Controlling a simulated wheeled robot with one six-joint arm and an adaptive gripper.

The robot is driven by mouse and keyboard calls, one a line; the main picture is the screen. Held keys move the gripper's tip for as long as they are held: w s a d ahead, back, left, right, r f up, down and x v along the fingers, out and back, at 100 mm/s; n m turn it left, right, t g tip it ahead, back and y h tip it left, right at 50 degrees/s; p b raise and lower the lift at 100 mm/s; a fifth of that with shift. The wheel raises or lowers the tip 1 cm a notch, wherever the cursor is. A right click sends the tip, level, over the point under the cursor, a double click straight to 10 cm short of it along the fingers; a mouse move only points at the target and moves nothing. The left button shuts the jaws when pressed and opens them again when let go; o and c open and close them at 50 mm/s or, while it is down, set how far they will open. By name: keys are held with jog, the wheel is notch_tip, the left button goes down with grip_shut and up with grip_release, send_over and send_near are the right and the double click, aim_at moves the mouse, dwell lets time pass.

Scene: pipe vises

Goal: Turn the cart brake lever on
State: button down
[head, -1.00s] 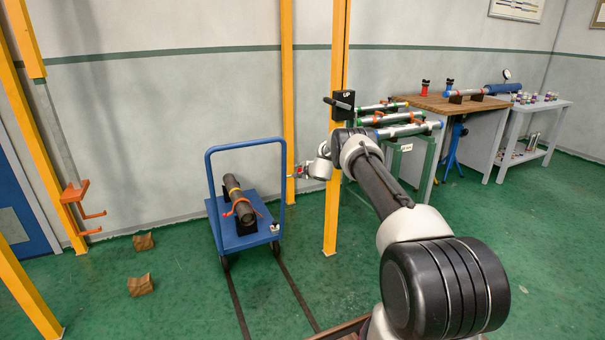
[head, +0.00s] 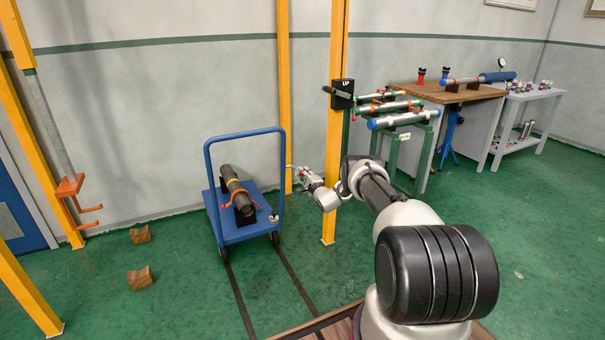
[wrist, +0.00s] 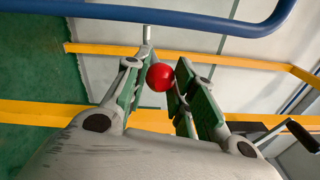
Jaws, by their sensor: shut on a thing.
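The blue cart (head: 247,231) stands on the green floor with its tall blue handle frame (head: 207,165) upright. My gripper (head: 293,171) is just right of that frame, at mid height. In the wrist view my gripper (wrist: 160,85) is shut on a red ball knob (wrist: 160,77), which sits between the green-padded fingers. A short grey rod (wrist: 147,38) shows beyond the fingers; whether it joins the knob is unclear. The blue handle tube (wrist: 180,20) crosses the top of the wrist view. The rest of the brake lever cannot be made out.
A dark pipe (head: 233,186) lies on the cart. A yellow post (head: 335,130) with a black "UP" box (head: 342,94) stands close right of my gripper. A pipe rack (head: 400,122) is behind my arm. Two brown blocks (head: 140,234) (head: 140,282) lie on the floor left.

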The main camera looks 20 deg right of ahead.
dwell(0.3)
jog(key=c, duration=1.1)
grip_release()
jog(key=shift+f, duration=0.1)
jog(key=shift+c, duration=0.2)
jog(key=s, duration=1.2)
jog(key=shift+f, duration=0.2)
